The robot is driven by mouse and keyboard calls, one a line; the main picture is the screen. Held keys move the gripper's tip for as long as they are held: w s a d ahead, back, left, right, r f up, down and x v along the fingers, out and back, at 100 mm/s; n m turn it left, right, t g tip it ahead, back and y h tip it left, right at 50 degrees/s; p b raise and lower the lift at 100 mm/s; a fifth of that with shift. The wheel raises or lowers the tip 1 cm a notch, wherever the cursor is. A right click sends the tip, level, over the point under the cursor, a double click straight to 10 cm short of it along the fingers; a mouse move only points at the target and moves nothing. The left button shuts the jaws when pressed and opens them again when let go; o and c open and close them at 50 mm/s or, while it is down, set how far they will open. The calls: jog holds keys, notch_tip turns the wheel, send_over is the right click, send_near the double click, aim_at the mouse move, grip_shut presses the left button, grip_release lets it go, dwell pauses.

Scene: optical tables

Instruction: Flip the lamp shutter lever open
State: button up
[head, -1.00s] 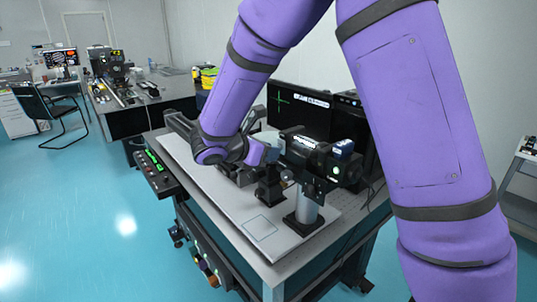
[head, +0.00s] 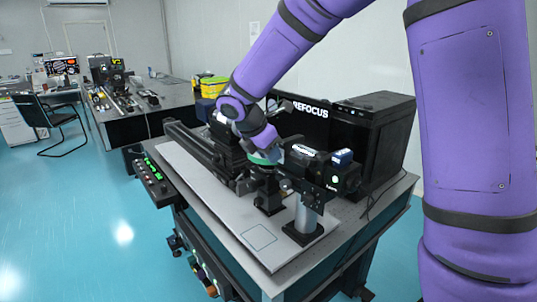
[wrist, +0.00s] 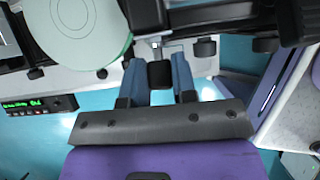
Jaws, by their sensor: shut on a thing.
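In the wrist view, the two blue fingers of my gripper (wrist: 157,62) are closed around a small black knob (wrist: 160,75). A short pale stem runs from the knob up to a dark housing (wrist: 205,14) at the top of the view; this looks like the shutter lever. In the head view my gripper (head: 266,146) is at the instrument on the table, beside a black housing (head: 318,167) on a metal post, which may be the lamp. The lever is hidden there, so its open or closed position cannot be told.
A pale green disc (wrist: 78,28) lies close to the left of my fingers. A monitor reading "REFOCUS" (head: 308,112) and a black box (head: 372,132) stand behind. A control box with green lights (head: 152,178) sits at the table's left edge.

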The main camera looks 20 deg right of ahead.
dwell(0.4)
jog(key=o, duration=0.9)
jog(key=v, duration=1.1)
jog(key=shift+d, duration=0.15)
jog(key=s+d+m+t+y, duration=0.1)
jog(key=s+d+m+y, duration=0.1)
jog(key=s+m, duration=0.5)
jog(key=s+d+r+m+t+y, duration=0.1)
jog(key=s+d+m, duration=0.4)
jog(key=s, duration=0.6)
jog(key=s+d+m+t+y, duration=0.1)
jog(key=s+d+m, duration=0.3)
jog(key=s+m, duration=0.5)
jog(key=shift+s+d+r+m+t+y, duration=0.1)
jog(key=shift+s+r+m+t+y, duration=0.3)
jog(key=shift+y, duration=0.5)
